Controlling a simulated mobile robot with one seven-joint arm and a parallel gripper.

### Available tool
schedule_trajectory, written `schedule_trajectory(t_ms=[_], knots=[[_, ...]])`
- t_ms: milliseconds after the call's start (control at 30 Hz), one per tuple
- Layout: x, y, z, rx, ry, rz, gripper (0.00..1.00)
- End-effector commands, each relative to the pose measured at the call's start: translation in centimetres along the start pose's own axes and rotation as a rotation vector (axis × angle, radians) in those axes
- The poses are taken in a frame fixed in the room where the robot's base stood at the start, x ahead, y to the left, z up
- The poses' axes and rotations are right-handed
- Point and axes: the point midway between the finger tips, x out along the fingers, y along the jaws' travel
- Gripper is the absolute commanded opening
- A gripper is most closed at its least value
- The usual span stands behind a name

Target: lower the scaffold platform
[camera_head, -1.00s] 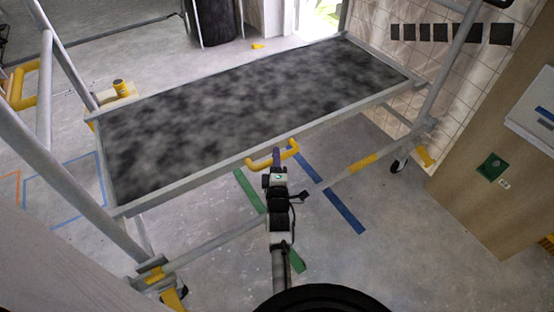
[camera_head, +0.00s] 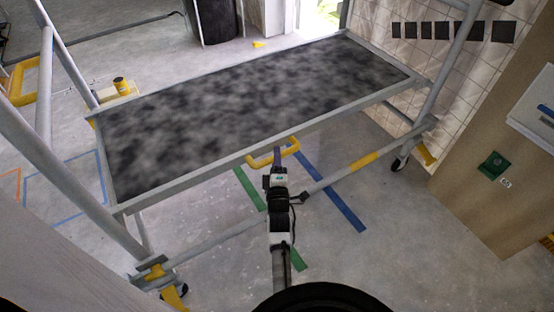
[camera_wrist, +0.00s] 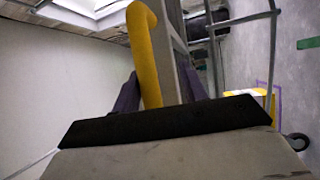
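The scaffold platform (camera_head: 250,105) is a dark mottled deck in a grey frame, held between the scaffold's end frames. It slopes in the head view, with the lower end at left. A yellow handle (camera_head: 262,161) hangs at the middle of its front rail. My gripper (camera_head: 277,155) is at this handle, below the rail. In the wrist view the handle (camera_wrist: 146,60) passes between my two purple fingers (camera_wrist: 160,92). It lies close to the left finger, with a gap visible towards the right one. The fingers look open; their contact ends are partly hidden.
A lower grey bar (camera_head: 325,183) with a yellow section crosses behind my arm. Scaffold wheels (camera_head: 399,164) stand on the floor. A wooden panel (camera_head: 480,190) rises at right. Green and blue tape (camera_head: 330,195) marks open floor below the platform.

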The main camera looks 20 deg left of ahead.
Motion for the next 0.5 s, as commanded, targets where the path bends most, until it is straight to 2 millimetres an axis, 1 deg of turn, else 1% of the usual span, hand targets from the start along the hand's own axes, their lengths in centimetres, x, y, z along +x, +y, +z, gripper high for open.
schedule_trajectory(t_ms=[267, 367, 467, 500], knots=[[0.1, 0.4, -0.1, 0.0, 0.002, 0.002, 0.41], [0.3, 1.4, -0.2, 0.0, 0.001, 0.005, 0.41], [0.6, 3.3, -0.3, 0.0, 0.001, 0.007, 0.41], [0.8, 4.3, -0.3, -0.001, 0.0, 0.009, 0.41]])
